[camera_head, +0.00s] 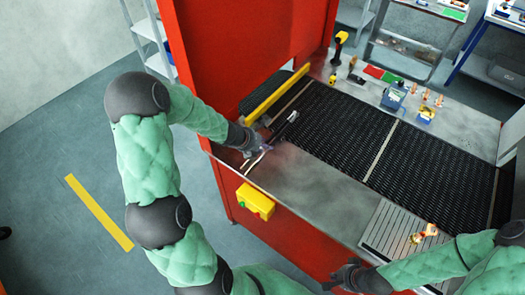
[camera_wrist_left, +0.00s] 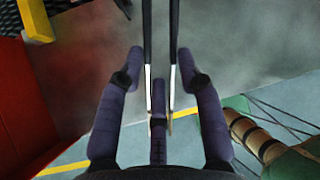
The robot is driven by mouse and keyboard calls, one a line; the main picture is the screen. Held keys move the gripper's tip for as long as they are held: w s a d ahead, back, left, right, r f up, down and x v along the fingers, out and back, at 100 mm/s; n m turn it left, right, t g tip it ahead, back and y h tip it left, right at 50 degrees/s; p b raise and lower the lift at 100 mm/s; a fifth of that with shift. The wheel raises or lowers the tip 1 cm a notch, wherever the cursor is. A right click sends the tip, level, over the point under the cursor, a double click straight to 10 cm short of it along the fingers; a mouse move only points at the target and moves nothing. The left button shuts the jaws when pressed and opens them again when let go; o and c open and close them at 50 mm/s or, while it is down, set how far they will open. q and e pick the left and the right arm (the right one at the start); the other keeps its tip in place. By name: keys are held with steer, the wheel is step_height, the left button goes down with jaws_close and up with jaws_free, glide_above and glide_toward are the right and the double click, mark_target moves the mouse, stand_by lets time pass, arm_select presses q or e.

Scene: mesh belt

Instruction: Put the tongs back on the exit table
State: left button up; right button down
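The tongs (camera_wrist_left: 147,65) show in the left wrist view as two long, thin, dark arms with pale ends. They run between the spread fingers of my left gripper (camera_wrist_left: 160,62), with small gaps to the fingertips. In the head view the tongs' pale ends (camera_head: 256,161) are at the left end of the grey metal table (camera_head: 310,186), partly hidden by my left gripper (camera_head: 262,145). I cannot tell whether the tongs touch the surface. My right gripper (camera_head: 343,275) is empty, fingers apart, in front of the table's near edge.
A black mesh belt (camera_head: 345,128) lies behind the grey strip. A red machine housing (camera_head: 235,50) rises at the left, with a yellow bar (camera_head: 277,94) beside the belt. A yellow box (camera_head: 256,202) is on the red front. A slatted panel (camera_head: 385,232) is at right. Small items stand behind the belt.

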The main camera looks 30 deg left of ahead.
arm_select(q)
steer(key=shift+w+a+f+b, duration=0.1)
steer(key=shift+f+b, duration=0.3)
steer(key=shift+f, duration=0.5)
steer(key=shift+w+a+f+b, duration=0.1)
steer(key=shift+f+b, duration=0.3)
steer(key=shift+f, duration=0.45)
steer(key=shift+s, duration=0.1)
steer(key=shift+f, duration=0.15)
steer(key=o, duration=0.5)
